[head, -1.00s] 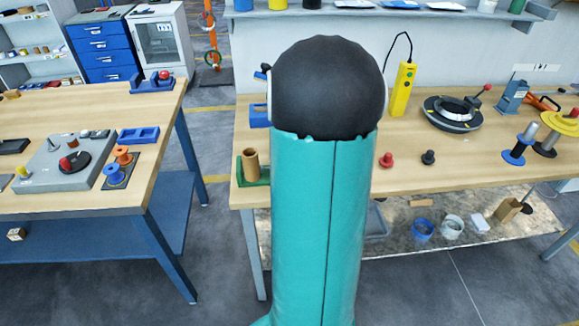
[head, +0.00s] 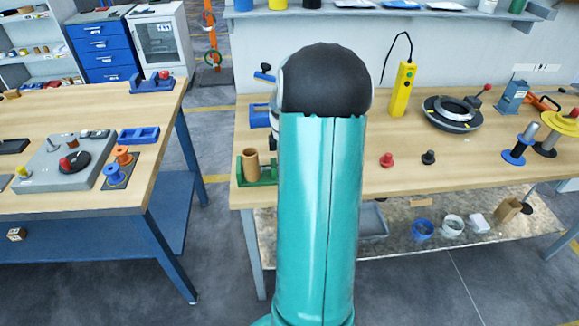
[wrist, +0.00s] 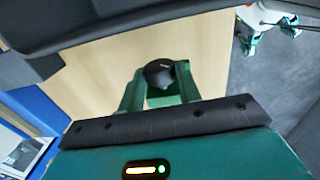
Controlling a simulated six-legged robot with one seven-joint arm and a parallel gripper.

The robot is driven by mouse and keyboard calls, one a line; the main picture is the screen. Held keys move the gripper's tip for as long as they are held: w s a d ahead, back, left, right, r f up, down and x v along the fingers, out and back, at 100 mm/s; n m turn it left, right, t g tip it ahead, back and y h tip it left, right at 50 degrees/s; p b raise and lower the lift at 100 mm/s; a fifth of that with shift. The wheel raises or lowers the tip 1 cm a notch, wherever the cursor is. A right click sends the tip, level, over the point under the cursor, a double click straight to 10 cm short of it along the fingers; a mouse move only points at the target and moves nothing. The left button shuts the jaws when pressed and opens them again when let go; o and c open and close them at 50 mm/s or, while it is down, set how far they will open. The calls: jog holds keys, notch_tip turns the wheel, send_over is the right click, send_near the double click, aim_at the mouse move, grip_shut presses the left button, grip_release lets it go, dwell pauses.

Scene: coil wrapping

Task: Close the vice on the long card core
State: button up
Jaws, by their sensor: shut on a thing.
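The card core (head: 250,163), a brown tube, stands upright at the left front corner of the right bench. It sits in a green fixture (head: 262,181) that looks like the vice; its right part is hidden behind my arm. In the wrist view my gripper (wrist: 158,86) has its two green fingers around a round black knob (wrist: 160,72), shut on it. Green metal shows just behind the knob. In the head view my gripper is hidden behind my teal and black arm. Jaw contact with the core cannot be made out.
A blue fixture (head: 259,116) stands behind the core. A red knob piece (head: 386,160) and a black one (head: 428,157) stand right of my arm. A yellow handset (head: 402,90) and a black ring (head: 452,113) are farther back. An aisle separates the left bench (head: 80,206).

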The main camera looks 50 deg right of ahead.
jog(key=shift+d+g+y, duration=0.15)
jog(key=shift+g+y, duration=0.15)
jog(key=shift+w+d+f+g+y, duration=0.1)
jog(key=shift+d+g+y, duration=0.05)
jog(key=shift+g+y, duration=0.5)
jog(key=shift+w+d+g+y, duration=0.1)
jog(key=shift+d+g+y, duration=0.05)
jog(key=shift+g+y, duration=0.5)
jog(key=o, duration=0.6)
jog(key=shift+s+a+t+h, duration=0.15)
jog(key=shift+a+t+h, duration=0.1)
jog(key=shift+t+h, duration=1.05)
